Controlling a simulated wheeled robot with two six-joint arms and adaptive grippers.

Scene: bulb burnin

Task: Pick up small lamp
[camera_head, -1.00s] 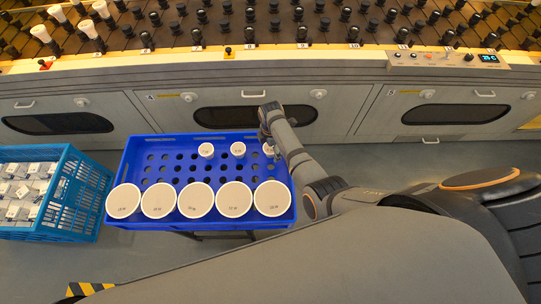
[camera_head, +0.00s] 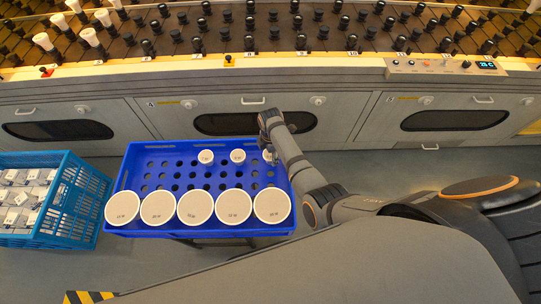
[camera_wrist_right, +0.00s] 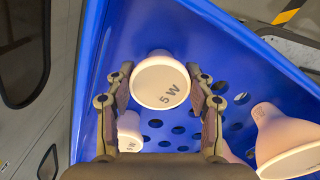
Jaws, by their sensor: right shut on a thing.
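My right gripper (camera_head: 268,148) is over the back right part of the blue tray (camera_head: 140,232). Its fingers are shut on a small white lamp (camera_head: 270,157), mostly hidden by the gripper in the head view. In the right wrist view the lamp's round face (camera_wrist_right: 160,82) reads "5 W" and sits between both fingertips (camera_wrist_right: 162,88). I cannot tell whether it is clear of the tray. Two other small lamps, one in the middle (camera_head: 238,156) and one to its left (camera_head: 206,157), stand in the tray. My left gripper is not in view.
Several large round lamps (camera_head: 195,208) line the tray's front edge. A light-blue crate (camera_head: 75,215) of boxes stands to the left. Behind is a grey cabinet (camera_head: 380,112) topped by a rack of sockets (camera_head: 250,36), with some white lamps (camera_head: 92,37) at its left.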

